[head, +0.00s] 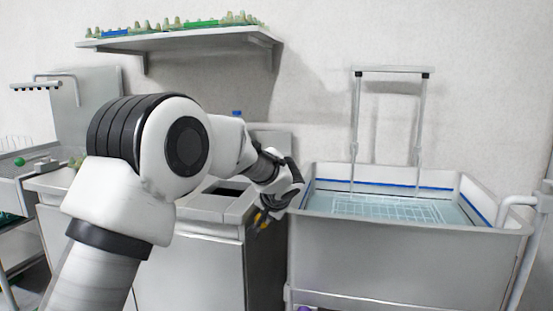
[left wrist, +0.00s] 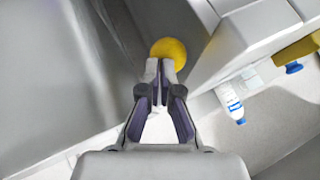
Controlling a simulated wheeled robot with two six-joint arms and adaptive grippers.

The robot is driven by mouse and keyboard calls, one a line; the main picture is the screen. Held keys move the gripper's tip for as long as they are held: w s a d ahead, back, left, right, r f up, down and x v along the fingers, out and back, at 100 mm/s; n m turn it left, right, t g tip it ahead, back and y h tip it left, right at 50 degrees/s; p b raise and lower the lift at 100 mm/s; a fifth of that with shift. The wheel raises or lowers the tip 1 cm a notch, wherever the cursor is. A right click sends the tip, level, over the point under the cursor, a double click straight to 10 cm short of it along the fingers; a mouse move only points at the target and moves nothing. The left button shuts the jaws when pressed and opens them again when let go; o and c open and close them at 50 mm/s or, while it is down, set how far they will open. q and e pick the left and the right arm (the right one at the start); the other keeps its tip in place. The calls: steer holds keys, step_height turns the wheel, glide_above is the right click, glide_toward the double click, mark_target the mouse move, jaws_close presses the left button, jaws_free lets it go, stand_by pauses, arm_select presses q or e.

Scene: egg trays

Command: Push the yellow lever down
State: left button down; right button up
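The yellow lever's round knob (left wrist: 168,48) shows just beyond my left gripper's fingertips in the left wrist view. My left gripper (left wrist: 160,68) has its two fingertips close together, with nothing seen between them. The tips overlap the knob's lower edge in the picture; I cannot tell if they touch it. In the head view, my left gripper (head: 263,212) points down between the grey cabinet and the basin, with a small yellow patch by its tips. The lever's shaft is hidden. My right gripper is out of view.
A water-filled basin (head: 400,265) with a metal frame stands to the right. A grey cabinet (head: 190,262) stands to the left, with a narrow gap between. A shelf (head: 190,40) with egg trays hangs above. A bottle (left wrist: 230,103) shows on the right in the left wrist view.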

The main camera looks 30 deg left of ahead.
arm_select(q)
steer(key=d+f+p+v, duration=0.1)
steer(key=p+v, duration=0.1)
steer(key=v, duration=1)
steer(key=shift+s+r, duration=0.3)
steer(key=shift+s, duration=0.25)
steer(key=shift+d, duration=0.15)
